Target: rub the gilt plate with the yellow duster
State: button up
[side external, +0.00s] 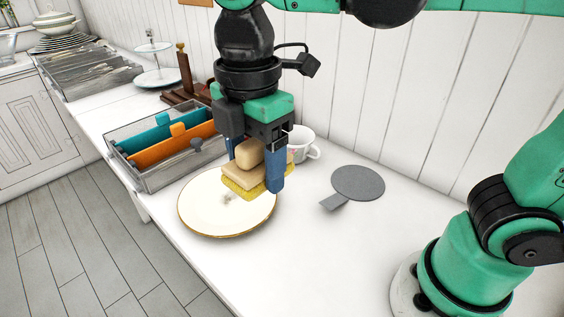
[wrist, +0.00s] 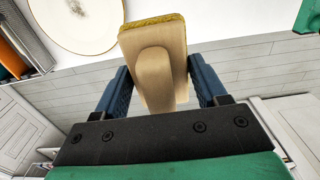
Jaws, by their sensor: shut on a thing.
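My gripper (side external: 256,172) has blue fingers and is shut on a duster (side external: 243,188) with a light wooden block, a rounded handle and a yellow pad underneath. In the wrist view the duster (wrist: 155,58) sits between the two fingers, its yellow edge at the far end. The plate (side external: 215,210) is white with a thin gilt rim and lies on the white counter. The duster is over the plate's right back part; I cannot tell whether the pad touches it. A small greyish smudge (side external: 228,197) shows on the plate near the pad. The plate also shows in the wrist view (wrist: 60,22).
A wire basket (side external: 150,180) with teal and orange items stands left of the plate. A white cup (side external: 301,143) is behind my gripper. A grey round flat object with a handle (side external: 358,183) lies to the right.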

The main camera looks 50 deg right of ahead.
jog(key=w+f, duration=0.4)
jog(key=w, duration=0.6)
send_near(217, 202)
jog(key=shift+f, duration=3.3)
jog(key=shift+s+d+f, duration=0.15)
jog(key=shift+d+f, duration=0.1)
jog(key=shift+f, duration=0.05)
jog(key=shift+s+d, duration=0.9)
jog(key=shift+d, duration=0.3)
jog(key=shift+w+a, duration=0.55)
jog(key=shift+a, duration=0.2)
jog(key=shift+w+a, duration=0.5)
jog(key=shift+a, duration=0.25)
notch_tip(217, 202, up, 8)
jog(key=shift+f, duration=0.15)
